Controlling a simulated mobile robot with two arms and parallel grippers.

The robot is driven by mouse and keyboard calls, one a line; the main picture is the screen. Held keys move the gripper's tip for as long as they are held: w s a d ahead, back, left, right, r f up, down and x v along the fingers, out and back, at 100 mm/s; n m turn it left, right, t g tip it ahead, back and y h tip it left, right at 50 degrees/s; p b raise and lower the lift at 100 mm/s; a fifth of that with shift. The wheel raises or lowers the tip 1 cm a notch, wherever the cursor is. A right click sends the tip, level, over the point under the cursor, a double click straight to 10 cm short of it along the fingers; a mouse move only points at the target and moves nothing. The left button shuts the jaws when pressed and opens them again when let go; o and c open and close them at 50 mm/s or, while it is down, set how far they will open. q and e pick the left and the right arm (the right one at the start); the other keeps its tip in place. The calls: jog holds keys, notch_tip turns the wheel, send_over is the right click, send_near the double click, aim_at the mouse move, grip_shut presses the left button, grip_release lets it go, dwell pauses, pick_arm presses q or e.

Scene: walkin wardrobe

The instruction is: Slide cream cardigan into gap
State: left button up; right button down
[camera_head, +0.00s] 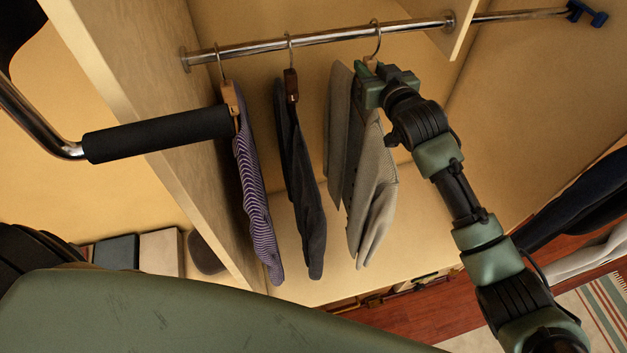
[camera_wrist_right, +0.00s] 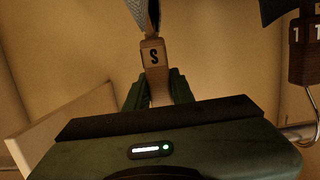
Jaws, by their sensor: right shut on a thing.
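The cream cardigan (camera_head: 372,195), looking grey-beige, hangs at the right of the row, with a sleeve or panel to its left. Its hanger hook is at the rail (camera_head: 330,43). My right gripper (camera_head: 372,80) is shut on its wooden hanger block. In the right wrist view this block (camera_wrist_right: 153,55), marked S, stands between the fingers (camera_wrist_right: 155,92). A dark grey garment (camera_head: 302,185) hangs left of the cardigan, apart from it. A purple striped garment (camera_head: 255,200) hangs farther left. My left gripper is not in view.
A side panel (camera_head: 150,110) bounds the row on the left. A divider (camera_head: 455,35) meets the rail on the right, with bare rail between it and the cardigan's hook. The dark hanger block (camera_wrist_right: 303,62) shows at right in the wrist view.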

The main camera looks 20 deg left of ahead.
jog(key=shift+r, duration=0.2)
jog(key=c, duration=1.1)
grip_release()
jog(key=shift+d+f, duration=0.1)
jog(key=shift+f, duration=0.2)
jog(key=shift+r+b+v, duration=0.2)
jog(key=shift+b+v, duration=0.9)
jog(key=shift+v, duration=2.85)
